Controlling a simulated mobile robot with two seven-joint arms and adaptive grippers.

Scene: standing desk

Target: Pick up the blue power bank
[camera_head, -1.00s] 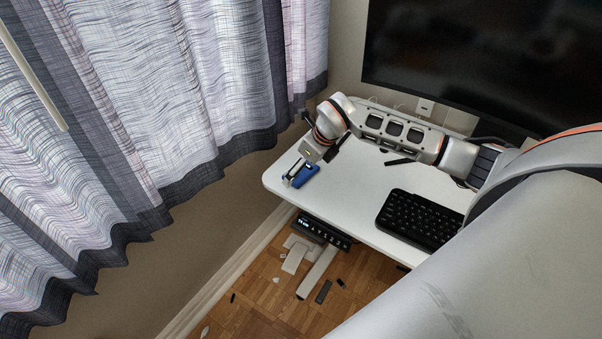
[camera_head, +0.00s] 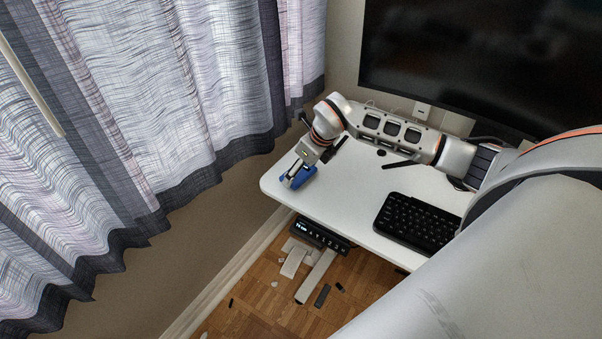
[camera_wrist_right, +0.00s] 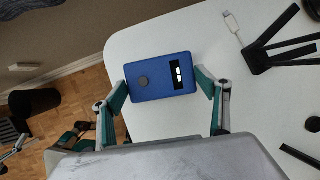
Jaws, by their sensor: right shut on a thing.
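The blue power bank (camera_wrist_right: 160,78) shows in the right wrist view between the two fingers of my right gripper (camera_wrist_right: 162,85). It has a round grey button and a dark display. The fingers touch its left and right ends, so the gripper is shut on it. In the head view the power bank (camera_head: 300,178) is at the left corner of the white desk (camera_head: 340,202), partly hidden by my right gripper (camera_head: 292,180). I cannot tell whether it rests on the desk or is just above it. My left gripper is not in view.
A black keyboard (camera_head: 416,221) lies on the desk's right part. A large dark monitor (camera_head: 470,60) stands behind. A black device with antennas (camera_wrist_right: 262,58) and a white cable (camera_wrist_right: 232,24) lie to the right in the wrist view. A patterned curtain (camera_head: 150,90) hangs at left.

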